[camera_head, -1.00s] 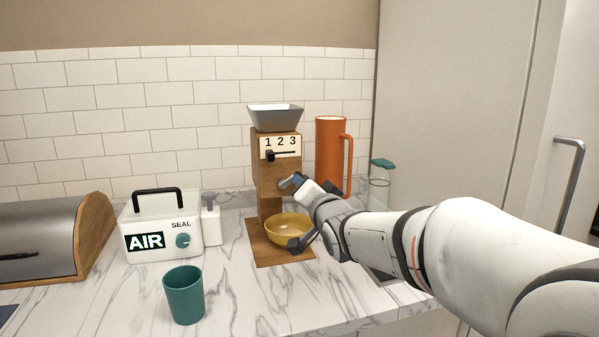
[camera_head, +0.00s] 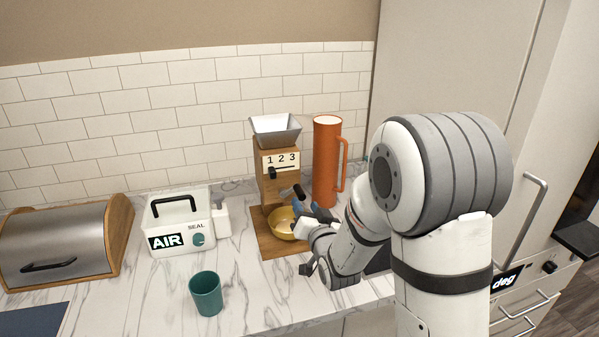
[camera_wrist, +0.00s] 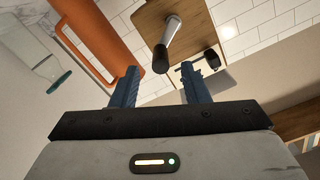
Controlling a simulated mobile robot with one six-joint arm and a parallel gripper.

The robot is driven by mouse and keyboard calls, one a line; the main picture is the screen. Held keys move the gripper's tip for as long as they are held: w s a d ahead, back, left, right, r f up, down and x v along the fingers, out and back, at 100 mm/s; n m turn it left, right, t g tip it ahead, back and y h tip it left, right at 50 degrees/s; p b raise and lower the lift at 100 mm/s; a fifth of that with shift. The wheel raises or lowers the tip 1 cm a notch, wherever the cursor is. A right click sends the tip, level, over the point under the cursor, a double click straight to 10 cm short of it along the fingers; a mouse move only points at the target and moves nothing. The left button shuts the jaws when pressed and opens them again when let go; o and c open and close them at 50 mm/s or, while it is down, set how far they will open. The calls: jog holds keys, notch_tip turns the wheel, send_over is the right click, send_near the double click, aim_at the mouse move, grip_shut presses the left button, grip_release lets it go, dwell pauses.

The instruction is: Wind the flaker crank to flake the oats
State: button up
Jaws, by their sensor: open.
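The flaker is a wooden mill (camera_head: 268,183) with a grey hopper on top and a "1 2 3" scale with a black slider. Its crank (camera_head: 291,191) sticks out from the right side. In the wrist view, the crank (camera_wrist: 172,36) is a silver arm ending in a dark knob. A yellow bowl (camera_head: 281,224) stands on the mill's wooden base, partly behind my gripper. My gripper (camera_head: 308,208) is open just right of the mill. In the wrist view, the knob lies just beyond and between the two blue fingertips (camera_wrist: 160,72), with nothing gripped. No oats are visible.
A tall orange jug (camera_head: 326,165) stands right behind the mill; a clear bottle (camera_wrist: 40,60) with a teal lid is near it. Left are a white AIR SEAL box (camera_head: 180,225), a teal cup (camera_head: 206,295) and a bread bin (camera_head: 60,245). The front-left counter is mostly clear.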

aim_at(299, 193)
jog(key=shift+s+d+r+p, duration=0.1)
jog(key=shift+s+r+p, duration=0.2)
jog(key=shift+p, duration=0.15)
jog(key=shift+p+x, duration=1.6)
jog(key=shift+x, duration=2.25)
jog(key=shift+f, duration=0.2)
jog(key=c, duration=0.9)
